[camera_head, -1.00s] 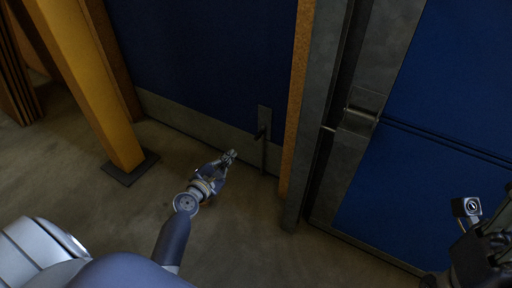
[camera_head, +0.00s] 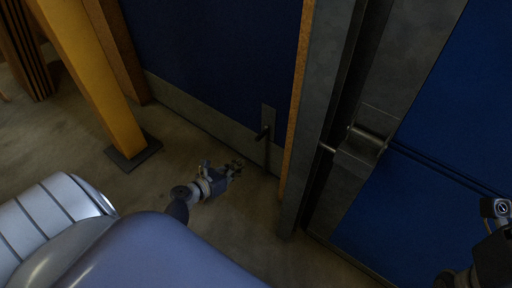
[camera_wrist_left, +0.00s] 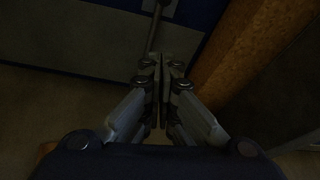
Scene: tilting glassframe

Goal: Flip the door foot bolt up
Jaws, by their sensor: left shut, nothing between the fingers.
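The door foot bolt (camera_head: 265,134) is a dark lever with a rod on a grey plate, low on the blue door (camera_head: 210,60) near its right edge. It also shows at the top of the left wrist view (camera_wrist_left: 156,28), where its rod hangs just beyond my fingertips. My left gripper (camera_head: 236,166) is shut and empty, low over the floor, below and left of the bolt. In the left wrist view its fingers (camera_wrist_left: 163,62) meet along the middle. I cannot tell whether they touch the rod. My right gripper (camera_head: 492,262) is partly cut off at the lower right edge; its fingers are not clear.
An orange post (camera_head: 297,100) and a grey metal frame (camera_head: 320,110) stand right of the bolt. A yellow post (camera_head: 90,75) on a dark foot plate stands at left. A second blue panel (camera_head: 440,130) is at right. Bare floor (camera_head: 175,150) lies before the door.

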